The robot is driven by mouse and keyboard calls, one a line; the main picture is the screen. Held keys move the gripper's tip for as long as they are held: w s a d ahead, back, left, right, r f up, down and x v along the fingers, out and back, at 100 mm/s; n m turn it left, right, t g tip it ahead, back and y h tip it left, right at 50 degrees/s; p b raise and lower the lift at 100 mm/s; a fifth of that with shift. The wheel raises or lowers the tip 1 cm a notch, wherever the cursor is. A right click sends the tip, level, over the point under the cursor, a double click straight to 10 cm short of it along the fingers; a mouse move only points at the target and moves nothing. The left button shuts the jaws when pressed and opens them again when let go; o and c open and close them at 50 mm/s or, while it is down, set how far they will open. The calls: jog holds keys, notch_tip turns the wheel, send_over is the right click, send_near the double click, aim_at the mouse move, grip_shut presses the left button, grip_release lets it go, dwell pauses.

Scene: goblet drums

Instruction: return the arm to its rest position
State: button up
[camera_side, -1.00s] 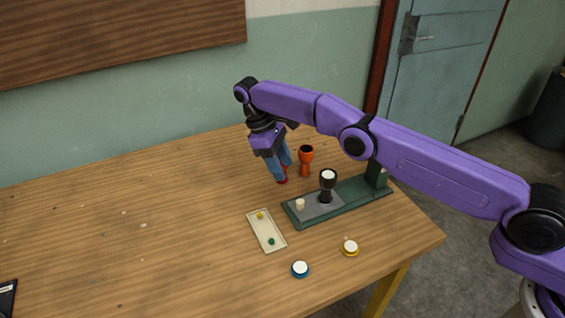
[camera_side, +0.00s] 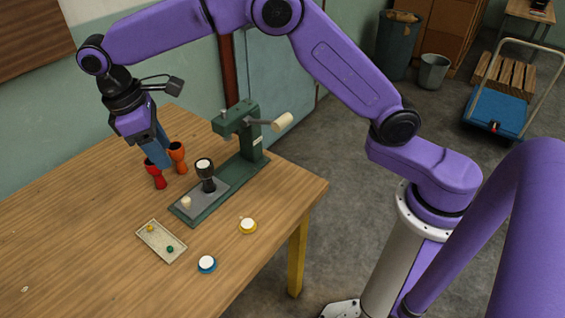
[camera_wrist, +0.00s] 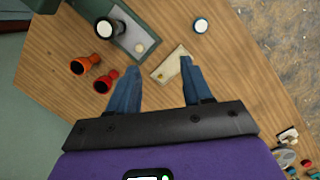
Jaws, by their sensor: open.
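My gripper (camera_side: 157,150) has blue fingers and points down, raised over the far part of the table. In the wrist view its fingers (camera_wrist: 159,68) are spread apart with nothing between them. A red goblet drum shell (camera_side: 157,178) stands just below the fingers in the side view. A black goblet drum (camera_side: 208,180) with a white head stands on the green press (camera_side: 245,165).
A cream tray (camera_side: 150,245) holds a yellow and a green piece. A blue-rimmed disc (camera_side: 207,264) and a yellow-rimmed disc (camera_side: 248,226) lie near the table's front edge. The press column and handle (camera_side: 282,123) rise beside the arm. The left of the table (camera_side: 60,240) is clear.

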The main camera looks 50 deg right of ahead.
jog(key=s+d+r+n+t+y, duration=0.1)
jog(key=s+d+r, duration=0.1)
jog(key=s+d, duration=0.45)
jog(key=s+d+r, duration=0.2)
jog(key=s+d, duration=0.1)
jog(key=s, duration=0.7)
jog(key=s+d+f+n+y, duration=0.1)
jog(key=s+d+f, duration=0.3)
jog(key=s+d, duration=0.8)
jog(key=shift+s+d, duration=0.15)
jog(key=shift+s, duration=1)
